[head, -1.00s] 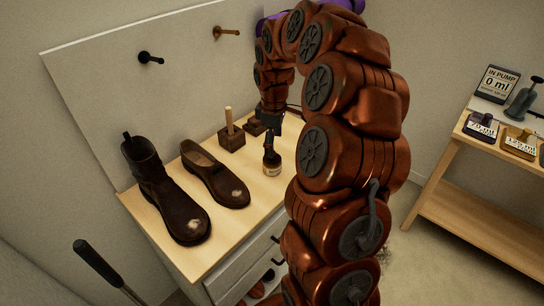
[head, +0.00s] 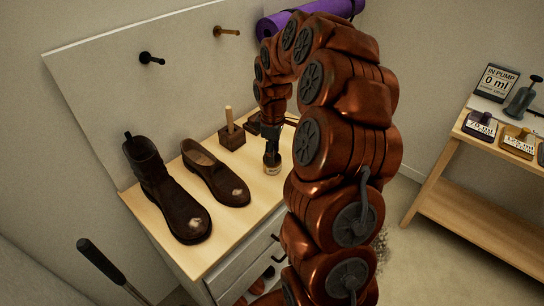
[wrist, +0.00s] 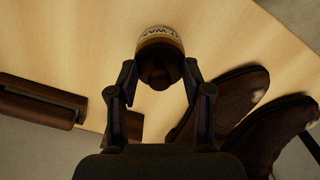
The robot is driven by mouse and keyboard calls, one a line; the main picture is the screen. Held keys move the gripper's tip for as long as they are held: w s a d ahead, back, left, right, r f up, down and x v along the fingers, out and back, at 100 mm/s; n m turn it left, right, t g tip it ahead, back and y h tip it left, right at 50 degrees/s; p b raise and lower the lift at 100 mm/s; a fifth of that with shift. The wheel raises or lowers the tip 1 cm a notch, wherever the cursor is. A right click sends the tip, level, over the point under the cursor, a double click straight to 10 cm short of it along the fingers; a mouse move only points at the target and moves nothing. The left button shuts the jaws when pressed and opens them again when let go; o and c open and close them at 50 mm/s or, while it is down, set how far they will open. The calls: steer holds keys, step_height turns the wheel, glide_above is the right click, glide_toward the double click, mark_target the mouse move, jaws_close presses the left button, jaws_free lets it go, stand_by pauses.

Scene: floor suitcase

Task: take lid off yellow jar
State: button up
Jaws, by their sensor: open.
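The jar (head: 272,169) stands upright on the wooden top of a dresser; its label is pale with a yellowish band. In the wrist view the jar (wrist: 160,38) shows part of a label reading "WAX". Its dark lid (wrist: 158,73) has a round knob-like top. My gripper (head: 272,147) points down right over the jar and hides its top in the head view. In the wrist view my gripper (wrist: 159,80) is open, with one finger on each side of the lid. I cannot tell whether the fingers touch it.
A dark boot (head: 167,196) and a worn shoe (head: 218,178) stand left of the jar. A wooden block with a peg (head: 231,134) stands behind. A purple roll (head: 310,18) is at the back.

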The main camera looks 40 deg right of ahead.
steer(key=shift+f, duration=0.1)
jaws_close()
steer(key=shift+s, duration=0.1)
stand_by(0.3)
